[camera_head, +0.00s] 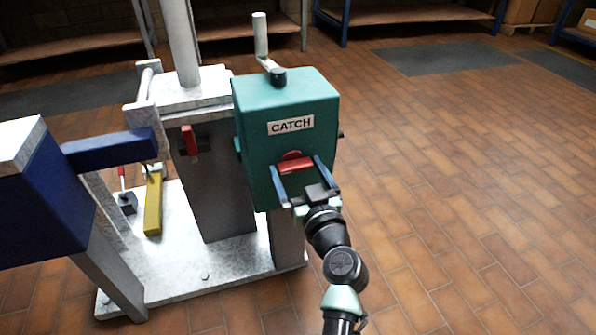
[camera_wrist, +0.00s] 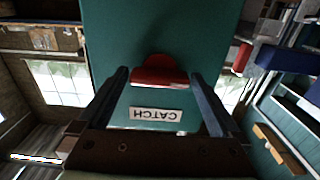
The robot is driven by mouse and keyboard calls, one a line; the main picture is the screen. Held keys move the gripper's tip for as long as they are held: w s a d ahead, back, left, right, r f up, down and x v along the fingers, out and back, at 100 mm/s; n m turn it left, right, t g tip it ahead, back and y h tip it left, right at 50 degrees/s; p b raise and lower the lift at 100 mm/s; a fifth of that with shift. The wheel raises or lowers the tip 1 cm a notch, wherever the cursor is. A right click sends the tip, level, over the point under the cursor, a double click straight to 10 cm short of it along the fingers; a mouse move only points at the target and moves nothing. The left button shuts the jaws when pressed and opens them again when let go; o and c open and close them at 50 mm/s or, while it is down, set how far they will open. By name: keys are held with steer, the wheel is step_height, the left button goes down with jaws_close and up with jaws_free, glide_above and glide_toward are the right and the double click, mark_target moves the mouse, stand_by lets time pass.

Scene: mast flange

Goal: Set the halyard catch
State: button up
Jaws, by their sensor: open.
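The halyard catch is a teal box (camera_head: 288,105) with a white CATCH label (camera_head: 291,125) and a red handle (camera_head: 295,164) on its front face. My gripper (camera_head: 304,178) is open in front of the box, its two blue fingers on either side of the red handle. In the wrist view the red handle (camera_wrist: 160,72) sits between the fingertips of my gripper (camera_wrist: 160,80), with a gap on each side. The label (camera_wrist: 156,114) appears upside down there. Whether the fingertips touch the box face is unclear.
A grey crank (camera_head: 264,45) stands on top of the box. To the left are a second red lever (camera_head: 189,140), a yellow bar (camera_head: 153,203), a small red-handled switch (camera_head: 124,195) and a blue block (camera_head: 45,205) with an arm. The tiled floor (camera_head: 450,170) at right is clear.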

steer(key=c, duration=1.1)
steer(key=shift+o, duration=0.2)
steer(key=shift+m, duration=0.3)
steer(key=m, duration=0.3)
steer(key=shift+m, duration=0.3)
steer(key=m, duration=0.4)
steer(key=shift+m, duration=0.3)
steer(key=m+p, duration=0.1)
steer(key=m, duration=0.3)
steer(key=shift+m+p, duration=0.3)
steer(key=shift+p, duration=0.1)
steer(key=shift+m+p, duration=0.7)
steer(key=shift+m, duration=1.5)
steer(key=shift+f, duration=0.1)
steer(key=o, duration=1.1)
steer(key=shift+c, duration=0.2)
